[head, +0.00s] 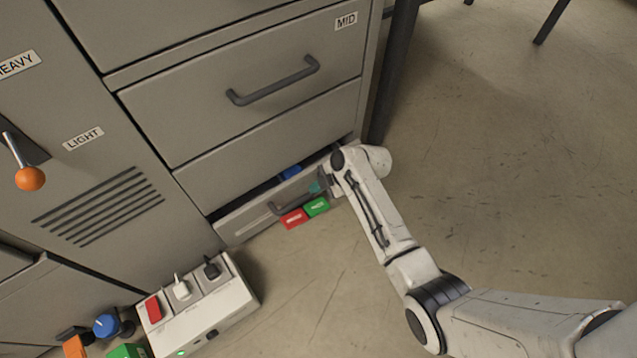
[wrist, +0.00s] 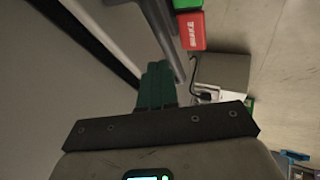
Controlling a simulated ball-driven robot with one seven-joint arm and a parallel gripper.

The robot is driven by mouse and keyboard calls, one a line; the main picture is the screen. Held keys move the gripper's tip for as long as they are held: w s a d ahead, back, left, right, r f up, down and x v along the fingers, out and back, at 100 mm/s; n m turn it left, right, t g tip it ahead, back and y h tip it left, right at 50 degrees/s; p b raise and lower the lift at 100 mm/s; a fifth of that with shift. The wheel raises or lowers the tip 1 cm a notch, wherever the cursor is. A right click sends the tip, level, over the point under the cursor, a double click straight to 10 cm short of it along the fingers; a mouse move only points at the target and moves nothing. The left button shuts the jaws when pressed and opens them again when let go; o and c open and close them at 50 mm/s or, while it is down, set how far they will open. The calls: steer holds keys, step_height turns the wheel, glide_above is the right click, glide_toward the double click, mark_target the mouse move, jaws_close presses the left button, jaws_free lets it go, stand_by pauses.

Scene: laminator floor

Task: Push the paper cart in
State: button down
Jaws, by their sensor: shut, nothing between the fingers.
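No paper cart can be made out for sure in either view. A low grey drawer (head: 240,223) at the bottom of the cabinet stands partly out, with a dark gap above its front and something blue (head: 290,172) inside. Its dark bar handle (head: 285,208) is on the front; a grey bar also shows in the wrist view (wrist: 161,40). My gripper (head: 316,187) is at the drawer's right end, its teal fingers shut and empty. In the wrist view the fingers (wrist: 157,68) point at the bar; whether they touch it I cannot tell.
A red block (head: 293,218) and a green block (head: 317,206) lie by the drawer front. A switch box (head: 200,310) stands on the floor at lower left, beside several coloured objects. The MID drawer (head: 250,100) above is closed. Floor at right is open, with dark legs (head: 395,70) behind.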

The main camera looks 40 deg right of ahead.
steer(key=p+v, duration=0.3)
steer(key=v, duration=0.5)
steer(key=shift+s+d+r+p, duration=0.15)
steer(key=shift+d+p, duration=0.15)
steer(key=shift+p, duration=0.05)
